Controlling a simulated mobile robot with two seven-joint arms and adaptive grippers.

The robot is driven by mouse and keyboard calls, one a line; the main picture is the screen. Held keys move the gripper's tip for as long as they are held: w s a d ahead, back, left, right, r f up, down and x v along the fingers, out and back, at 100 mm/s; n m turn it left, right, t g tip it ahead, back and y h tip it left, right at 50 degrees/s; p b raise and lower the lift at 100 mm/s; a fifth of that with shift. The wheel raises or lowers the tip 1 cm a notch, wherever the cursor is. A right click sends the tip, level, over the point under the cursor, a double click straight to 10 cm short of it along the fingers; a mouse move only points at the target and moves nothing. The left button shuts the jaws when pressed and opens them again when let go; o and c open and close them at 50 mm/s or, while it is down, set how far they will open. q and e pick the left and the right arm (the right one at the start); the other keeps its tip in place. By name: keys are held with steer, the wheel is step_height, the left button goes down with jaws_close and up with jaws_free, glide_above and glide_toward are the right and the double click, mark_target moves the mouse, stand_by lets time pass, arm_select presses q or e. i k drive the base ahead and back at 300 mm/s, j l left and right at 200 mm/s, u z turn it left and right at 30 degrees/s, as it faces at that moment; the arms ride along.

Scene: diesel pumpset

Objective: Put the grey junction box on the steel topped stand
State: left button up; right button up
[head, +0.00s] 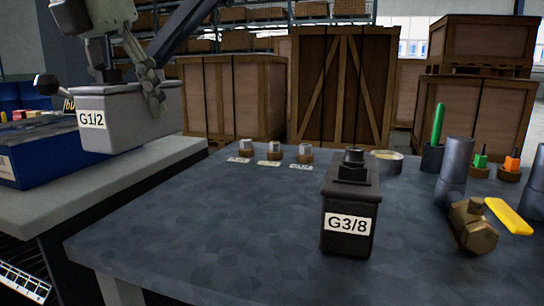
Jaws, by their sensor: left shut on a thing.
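A grey box (110,139) with a white "G1/2" label, which I take for the junction box, is at the upper left. My left gripper (152,92) comes down from above and is shut on it; one finger lies against its right part, and the other finger is not clear. The box looks level, over the light grey top of a stand (150,174) at the left. I cannot tell whether it touches anything below. Whether this stand is the steel topped one is not clear. My right gripper is not in view.
A dark table (210,230) fills the middle and right. On it are a black "G3/8" box (350,215), a brass fitting (471,226), a yellow bar (508,216), a grey cylinder (455,170) and several small fittings. A blue bin (45,160) stands left of the grey box.

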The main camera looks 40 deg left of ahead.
mark_target(270, 230)
steer(key=k, duration=1.5)
